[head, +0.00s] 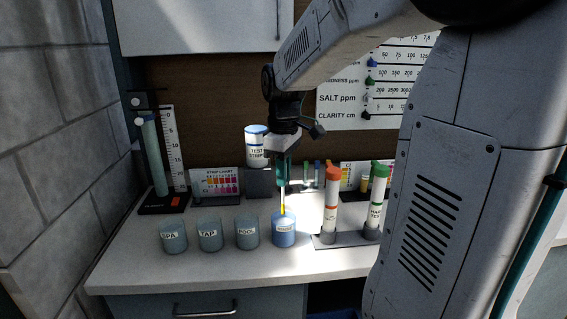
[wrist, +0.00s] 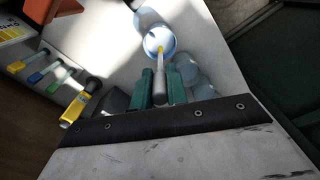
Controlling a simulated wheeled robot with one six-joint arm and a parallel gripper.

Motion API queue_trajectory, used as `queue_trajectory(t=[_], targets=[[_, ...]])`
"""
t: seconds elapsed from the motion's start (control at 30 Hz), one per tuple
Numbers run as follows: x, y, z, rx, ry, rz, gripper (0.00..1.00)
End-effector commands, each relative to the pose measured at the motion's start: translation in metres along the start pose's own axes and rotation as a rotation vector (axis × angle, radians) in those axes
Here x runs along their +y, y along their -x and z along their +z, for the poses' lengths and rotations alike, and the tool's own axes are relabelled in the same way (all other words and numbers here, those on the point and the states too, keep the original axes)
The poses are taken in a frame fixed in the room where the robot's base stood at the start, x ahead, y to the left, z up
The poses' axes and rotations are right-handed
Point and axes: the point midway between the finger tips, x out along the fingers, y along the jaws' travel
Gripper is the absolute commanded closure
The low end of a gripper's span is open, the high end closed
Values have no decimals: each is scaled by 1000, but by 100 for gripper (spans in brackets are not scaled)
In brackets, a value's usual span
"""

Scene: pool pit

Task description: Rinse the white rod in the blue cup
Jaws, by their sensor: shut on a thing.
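My gripper (head: 282,181) points straight down above the counter. Its teal fingers are closed on the white rod (head: 283,200), which hangs upright. In the wrist view the rod (wrist: 158,88) sits between the fingers (wrist: 161,84) and ends in a yellow tip. The blue cup (head: 284,234) stands on the counter directly under my gripper. In the wrist view the yellow tip lies over the mouth of the cup (wrist: 149,43). The low end of the rod is at the cup's rim; I cannot tell how far it reaches inside.
Cups labelled SPA (head: 173,237), TAP (head: 210,235) and POOL (head: 247,233) stand in a row left of the blue cup. Close on its right is a rack with an orange-capped tube (head: 331,205) and a green-capped tube (head: 376,205). A test strip jar (head: 257,152) stands behind. The front counter is clear.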

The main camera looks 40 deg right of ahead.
Motion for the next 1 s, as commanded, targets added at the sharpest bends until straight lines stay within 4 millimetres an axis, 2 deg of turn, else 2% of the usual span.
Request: queue_trajectory(t=[0.5,0.73,1.0], targets=[[1,-45,1,-1,-2,-1,100],[1,-53,1,0,-2,0,100],[1,-54,1,1,-2,1,100]])
